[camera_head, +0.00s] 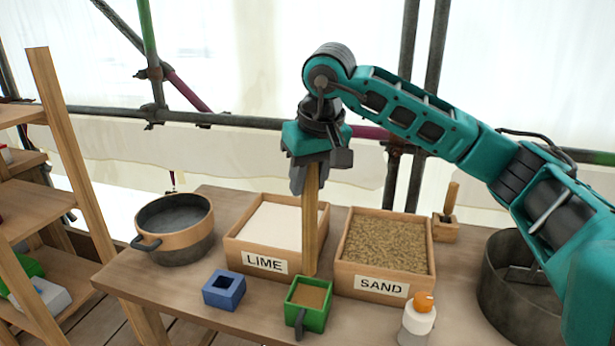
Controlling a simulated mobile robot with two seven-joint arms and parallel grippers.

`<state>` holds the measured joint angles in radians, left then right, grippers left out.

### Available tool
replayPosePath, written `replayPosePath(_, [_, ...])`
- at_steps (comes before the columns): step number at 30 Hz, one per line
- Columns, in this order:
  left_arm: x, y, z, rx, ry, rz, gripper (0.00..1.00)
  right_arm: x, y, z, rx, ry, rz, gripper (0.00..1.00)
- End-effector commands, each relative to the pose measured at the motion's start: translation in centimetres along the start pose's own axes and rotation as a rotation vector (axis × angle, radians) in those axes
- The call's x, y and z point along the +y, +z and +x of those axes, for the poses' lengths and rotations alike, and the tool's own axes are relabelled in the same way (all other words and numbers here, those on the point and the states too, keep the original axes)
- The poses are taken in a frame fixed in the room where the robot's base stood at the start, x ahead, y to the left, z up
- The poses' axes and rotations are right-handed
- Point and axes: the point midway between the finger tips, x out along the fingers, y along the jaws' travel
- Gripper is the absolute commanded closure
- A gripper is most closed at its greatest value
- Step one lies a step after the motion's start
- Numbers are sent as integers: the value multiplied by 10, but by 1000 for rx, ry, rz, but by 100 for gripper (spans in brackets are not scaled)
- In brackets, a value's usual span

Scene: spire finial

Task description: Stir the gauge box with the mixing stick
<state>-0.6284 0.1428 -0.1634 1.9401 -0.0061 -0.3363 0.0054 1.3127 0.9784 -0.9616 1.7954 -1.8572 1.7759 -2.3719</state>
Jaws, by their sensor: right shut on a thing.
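My right gripper (318,172) points down above the table and is shut on the top of a long wooden mixing stick (310,230). The stick hangs upright in front of the gap between the lime and sand trays. Its lower end is by the back rim of a green open box (300,317); I cannot tell whether it touches. The green box, seemingly the gauge box, has a dark handle at its front and holds brown material (308,296). A smaller blue box (224,290) with a square opening stands to its left. My left gripper is out of view.
Behind stand a LIME tray (262,264) of white powder and a SAND tray (382,285). A round pot (176,230) is at left, a white bottle with orange cap (417,320) front right, a dark bucket (515,310) far right. A wooden block with a handle (446,228) sits behind.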

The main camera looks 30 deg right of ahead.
Motion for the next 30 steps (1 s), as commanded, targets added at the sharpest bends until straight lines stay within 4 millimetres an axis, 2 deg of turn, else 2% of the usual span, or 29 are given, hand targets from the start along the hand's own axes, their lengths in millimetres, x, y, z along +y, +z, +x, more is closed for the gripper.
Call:
replayPosePath(10, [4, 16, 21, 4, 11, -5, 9, 0, 12, 37, 0, 0, 0, 100])
replayPosePath(24, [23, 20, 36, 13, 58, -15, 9, 0, 28, 89, 1, 0, 0, 100])
replayPosePath(30, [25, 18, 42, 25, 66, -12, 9, 0, 33, 106, 1, 0, 1, 100])
